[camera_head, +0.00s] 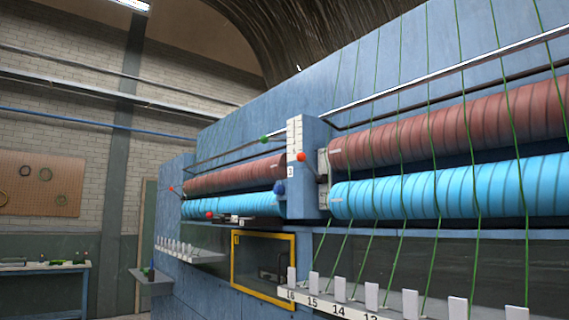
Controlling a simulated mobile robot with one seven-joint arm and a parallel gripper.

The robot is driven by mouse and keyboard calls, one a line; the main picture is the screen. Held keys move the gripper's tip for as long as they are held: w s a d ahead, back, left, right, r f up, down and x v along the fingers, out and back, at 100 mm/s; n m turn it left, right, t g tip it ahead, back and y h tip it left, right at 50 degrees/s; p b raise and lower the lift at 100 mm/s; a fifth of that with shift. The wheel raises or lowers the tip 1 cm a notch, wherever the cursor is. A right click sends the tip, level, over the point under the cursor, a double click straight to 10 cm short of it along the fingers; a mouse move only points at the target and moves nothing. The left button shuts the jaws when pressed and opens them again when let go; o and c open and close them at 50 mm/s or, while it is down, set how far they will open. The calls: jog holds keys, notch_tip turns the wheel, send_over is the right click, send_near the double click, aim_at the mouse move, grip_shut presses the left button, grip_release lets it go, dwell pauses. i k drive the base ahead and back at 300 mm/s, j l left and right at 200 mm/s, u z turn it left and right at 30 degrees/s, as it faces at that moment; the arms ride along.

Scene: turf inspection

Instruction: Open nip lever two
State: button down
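A blue machine frame (240,85) carries red-brown upper rollers (450,125) and bright blue lower rollers (450,190). A blue post (312,135) with a white scale plate divides the rollers into a near right section and a far left section. An orange-red ball knob (300,157) on a thin lever sits at this post. Another orange-red knob (171,189) is at the far left end of the rollers, and a red knob (209,215) is below them. I cannot read which lever is number two, or tell whether any is open. My gripper is out of view.
Green yarns run down over the right rollers to a numbered white rail (340,309) with upright white tabs. A yellow-framed opening (263,268) is below the post. A small shelf (152,281) juts out at left. A bench (45,267) and pegboard (40,184) are far left.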

aim_at(301, 158)
jog(key=i+j, duration=0.6)
jog(key=i, duration=0.25)
